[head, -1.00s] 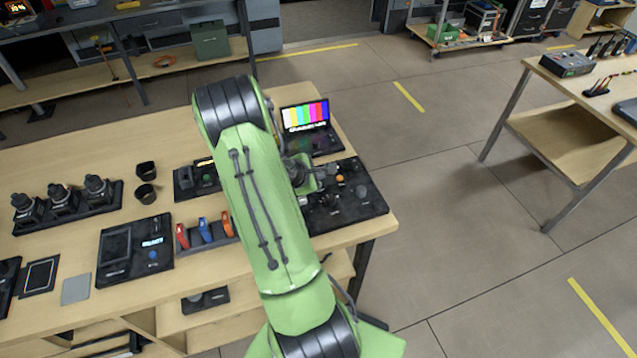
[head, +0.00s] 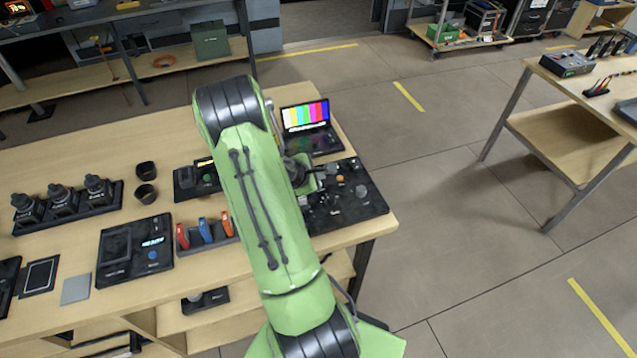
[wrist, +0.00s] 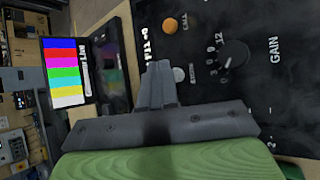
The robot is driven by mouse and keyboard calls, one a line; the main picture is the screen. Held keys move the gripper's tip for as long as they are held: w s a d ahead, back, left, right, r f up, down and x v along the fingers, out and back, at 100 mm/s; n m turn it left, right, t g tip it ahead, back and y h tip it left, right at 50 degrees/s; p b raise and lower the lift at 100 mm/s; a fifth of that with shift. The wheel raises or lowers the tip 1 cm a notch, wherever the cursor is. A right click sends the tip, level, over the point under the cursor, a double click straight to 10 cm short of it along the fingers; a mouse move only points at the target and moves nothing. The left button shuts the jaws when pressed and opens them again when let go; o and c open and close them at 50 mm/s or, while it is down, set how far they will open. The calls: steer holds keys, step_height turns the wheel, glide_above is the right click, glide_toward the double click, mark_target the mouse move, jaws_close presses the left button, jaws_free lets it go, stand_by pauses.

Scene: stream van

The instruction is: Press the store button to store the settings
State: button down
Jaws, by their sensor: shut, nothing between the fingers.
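The black control panel (head: 372,206) lies at the right end of the wooden table. In the wrist view it has an orange button (wrist: 170,26) labelled CALL, a black GAIN knob (wrist: 235,58) with numbers round it, and a small round grey button (wrist: 179,75). Small lettering beside the grey button is too blurred to read surely. My gripper (wrist: 160,70) is shut and empty over the panel, its fingertips just left of the grey button. I cannot tell whether they touch the panel. In the head view my arm hides the fingertips and part of the panel.
A small screen with colour bars (head: 305,115) stands behind the panel. Left of my arm are a rack with red, blue and orange items (head: 205,230), a black box with a lit display (head: 135,268) and two dark cups (head: 146,170). Open floor lies right of the table.

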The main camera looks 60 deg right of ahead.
steer(key=shift+f, duration=0.1)
steer(key=shift+f+b, duration=0.35)
steer(key=shift+f+b, duration=0.35)
steer(key=shift+f, duration=0.1)
stand_by(0.4)
steer(key=shift+r+p, duration=0.7)
steer(key=shift+r, duration=0.2)
steer(key=shift+r, duration=0.1)
step_height(320, 180, up, 5)
steer(key=p, duration=0.4)
